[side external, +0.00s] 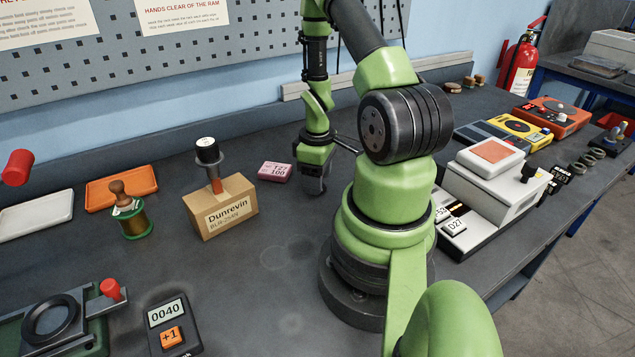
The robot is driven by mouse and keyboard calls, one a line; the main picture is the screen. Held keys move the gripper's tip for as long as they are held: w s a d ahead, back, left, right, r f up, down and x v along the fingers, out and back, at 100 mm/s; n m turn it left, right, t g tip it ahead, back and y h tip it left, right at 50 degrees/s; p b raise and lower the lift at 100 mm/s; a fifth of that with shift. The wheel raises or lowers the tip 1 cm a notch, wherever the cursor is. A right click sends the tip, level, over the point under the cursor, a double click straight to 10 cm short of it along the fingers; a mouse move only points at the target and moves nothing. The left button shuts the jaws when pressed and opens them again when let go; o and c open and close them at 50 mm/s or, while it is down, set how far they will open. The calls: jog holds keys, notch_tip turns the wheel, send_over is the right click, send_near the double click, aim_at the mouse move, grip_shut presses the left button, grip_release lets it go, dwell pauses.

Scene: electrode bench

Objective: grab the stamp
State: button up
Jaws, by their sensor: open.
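What looks like the stamp (121,191), with a brown wooden knob handle and a pale label at its base, stands upright on a green-rimmed, brass-coloured round stand (137,224) at the left of the bench. Its underside is hidden. My gripper (314,191) points down near the middle of the bench, far to the right of the stamp. It is open, with nothing visible between its fingers. The fingers are small and dark, so their gap is hard to make out.
Between stamp and gripper stand a cardboard box (223,211) with a black-capped holder (208,152) and a pink block (275,171). An orange tray (146,176) lies behind the stamp, a white tray (35,222) left. A counter (168,318) sits in front.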

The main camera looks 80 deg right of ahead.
jog(key=c, duration=1)
jog(key=shift+r, duration=0.1)
